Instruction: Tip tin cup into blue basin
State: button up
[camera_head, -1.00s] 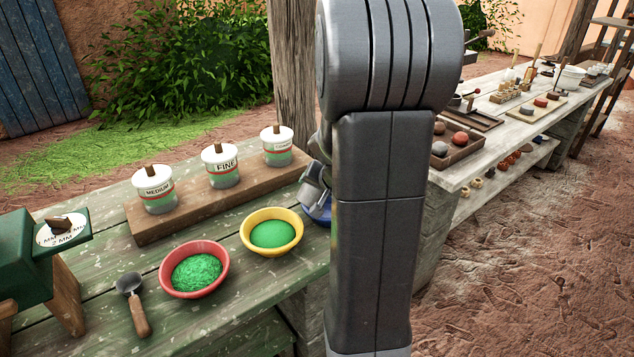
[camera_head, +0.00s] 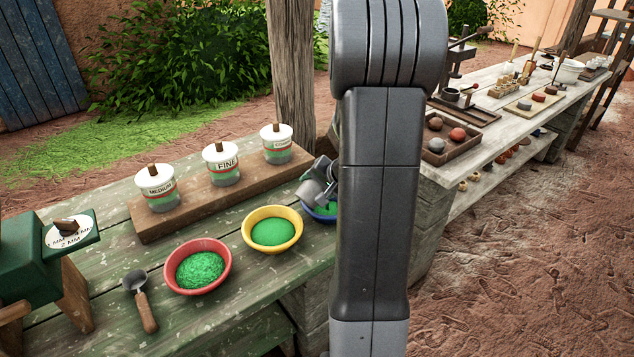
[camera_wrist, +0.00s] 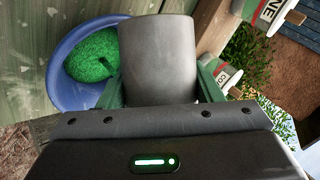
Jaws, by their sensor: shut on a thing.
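The grey metal tin cup (camera_wrist: 158,60) is between the two green fingers of my gripper (camera_wrist: 158,88) in the wrist view. My gripper is shut on it. The inside of the cup cannot be seen. The blue basin (camera_wrist: 60,88) holds a mound of green grains (camera_wrist: 92,57) beside the cup in the wrist view. In the head view the blue basin (camera_head: 322,218) shows only in part, with green in it.
A yellow bowl (camera_head: 271,247) and a red bowl (camera_head: 197,285), both with green material, stand left of the basin. A scoop (camera_head: 141,300) lies by the red bowl. Lidded jars, one being FINE (camera_head: 223,170), stand on a wooden riser (camera_head: 160,228) behind. A post (camera_head: 290,80) rises behind the bench.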

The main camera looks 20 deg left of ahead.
aim_at(322, 189)
jog(key=shift+d+p, duration=0.1)
jog(key=shift+p, duration=0.5)
jog(key=shift+w+d+f+m+g+y, duration=0.15)
jog(key=shift+w+f+m+g+y, duration=0.15)
jog(key=shift+f+m+g+y, duration=0.45)
jog(key=g, duration=0.1)
jog(key=m+g+y, duration=0.1)
jog(key=w+f+g, duration=0.1)
jog(key=shift+d+y, duration=0.25)
jog(key=shift+y, duration=0.1)
jog(key=shift+w+d+r+m+g+y+p, duration=0.1)
jog(key=shift+w+r+m+g+y+p, duration=0.05)
jog(key=shift+m+g+y+p, duration=0.25)
jog(key=shift+w+d+r+m+g+y+p, duration=0.1)
jog(key=shift+w+m+g+y+p, duration=0.05)
jog(key=shift+m+g+y+p, duration=0.25)
jog(key=shift+r, duration=0.1)
jog(key=shift+r+p, duration=0.3)
jog(key=shift+r, duration=0.4)
